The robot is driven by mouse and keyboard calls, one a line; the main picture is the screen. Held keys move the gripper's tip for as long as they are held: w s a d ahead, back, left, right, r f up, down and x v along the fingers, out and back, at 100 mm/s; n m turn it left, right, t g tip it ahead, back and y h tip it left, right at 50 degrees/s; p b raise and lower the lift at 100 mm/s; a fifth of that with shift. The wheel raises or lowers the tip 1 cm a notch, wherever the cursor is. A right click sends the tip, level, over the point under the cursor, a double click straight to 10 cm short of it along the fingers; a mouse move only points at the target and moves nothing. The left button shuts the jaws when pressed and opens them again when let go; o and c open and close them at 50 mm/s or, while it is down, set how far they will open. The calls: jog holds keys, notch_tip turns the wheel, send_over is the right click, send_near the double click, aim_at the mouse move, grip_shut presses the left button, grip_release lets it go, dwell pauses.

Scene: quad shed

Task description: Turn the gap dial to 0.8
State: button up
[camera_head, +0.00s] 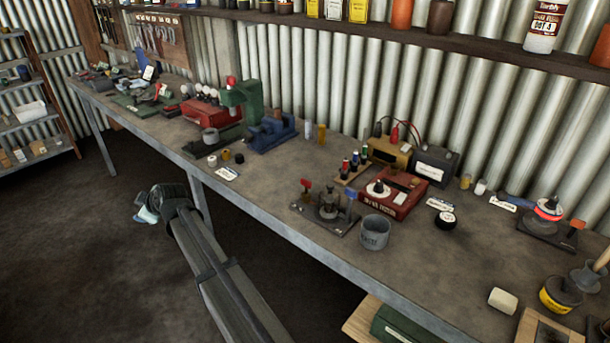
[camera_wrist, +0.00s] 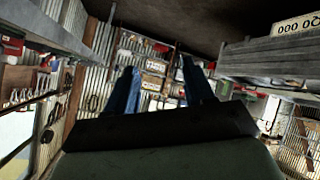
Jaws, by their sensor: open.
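A red box (camera_head: 399,196) with lettering on its front stands on the workbench, right of centre in the head view. A white round dial with a black knob (camera_head: 378,188) sits on its top; its scale is too small to read, and I cannot tell its setting. My gripper (camera_head: 147,214) is off the bench's front edge, left of and well away from the red box. In the wrist view my gripper (camera_wrist: 160,84) shows two blue fingers spread apart with nothing between them. The dial is not seen in the wrist view.
A grey tin (camera_head: 375,233) and a small fixture (camera_head: 329,206) stand in front of the red box. A grey battery-like box (camera_head: 435,166) and a yellow-brown box (camera_head: 390,152) stand behind it. The bench front right of the tin is mostly clear.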

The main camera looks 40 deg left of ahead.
jog(key=w+d+r+m+t+h, duration=0.15)
jog(key=w+d, duration=0.25)
jog(key=w, duration=0.4)
jog(key=w+d+r+m+y, duration=0.1)
jog(key=w+d+r, duration=0.25)
jog(key=w, duration=0.35)
jog(key=m+t+h, duration=0.2)
jog(key=m+h, duration=0.4)
jog(key=m, duration=0.4)
send_near(380, 183)
jog(key=x, duration=0.8)
jog(key=shift+w+a+f, duration=0.1)
jog(key=shift+f, duration=0.25)
jog(key=shift+c, duration=0.5)
grip_shut()
